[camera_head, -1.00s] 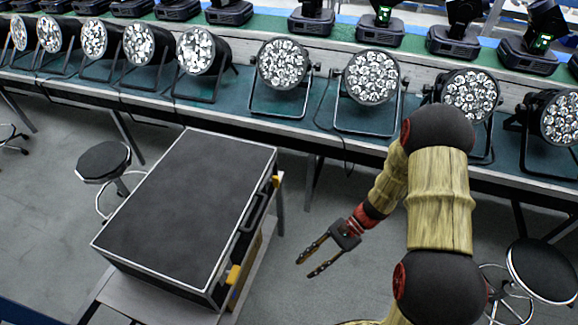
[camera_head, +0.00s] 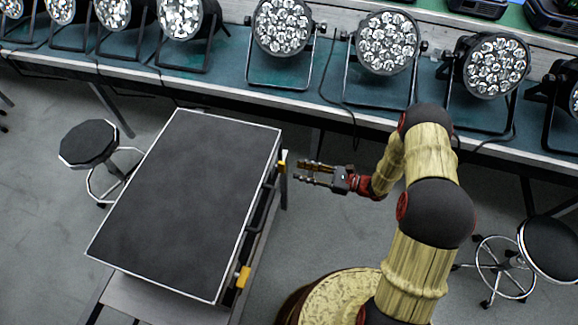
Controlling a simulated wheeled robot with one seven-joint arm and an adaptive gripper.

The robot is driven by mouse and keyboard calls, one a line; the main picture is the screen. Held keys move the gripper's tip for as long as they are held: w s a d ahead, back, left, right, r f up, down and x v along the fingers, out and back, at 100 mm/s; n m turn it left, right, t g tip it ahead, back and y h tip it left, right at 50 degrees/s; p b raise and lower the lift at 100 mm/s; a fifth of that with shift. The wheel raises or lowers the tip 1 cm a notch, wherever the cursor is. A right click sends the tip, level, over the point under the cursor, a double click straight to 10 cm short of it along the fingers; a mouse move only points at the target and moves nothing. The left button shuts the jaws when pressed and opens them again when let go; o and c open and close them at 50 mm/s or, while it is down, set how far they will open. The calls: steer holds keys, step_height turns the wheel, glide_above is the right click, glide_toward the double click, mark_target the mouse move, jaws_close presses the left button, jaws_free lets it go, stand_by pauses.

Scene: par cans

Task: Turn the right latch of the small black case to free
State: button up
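The small black case (camera_head: 185,195) has a dark top with white edging. It lies closed on a low grey stand (camera_head: 145,298). Two yellow latches are on its right-hand side in the picture. The far latch (camera_head: 283,162) is the right one when that side is faced, and the near latch (camera_head: 244,277) is at the lower corner. A dark handle (camera_head: 262,207) lies between them. My gripper (camera_head: 298,171) points left, just right of the far latch, with a small gap to it. Its two fingers are apart with nothing visible between them.
A long bench (camera_head: 230,85) with several par cans, one of them (camera_head: 387,41) above my gripper, runs behind the case. A round stool (camera_head: 88,144) stands left of the case and another (camera_head: 550,250) at the far right. Bare floor lies between the case and my base.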

mark_target(285, 167)
steer(key=shift+b+x, duration=0.45)
steer(key=shift+x, duration=2.3)
steer(key=shift+s, duration=0.1)
steer(key=shift+c, duration=1.4)
jaws_close()
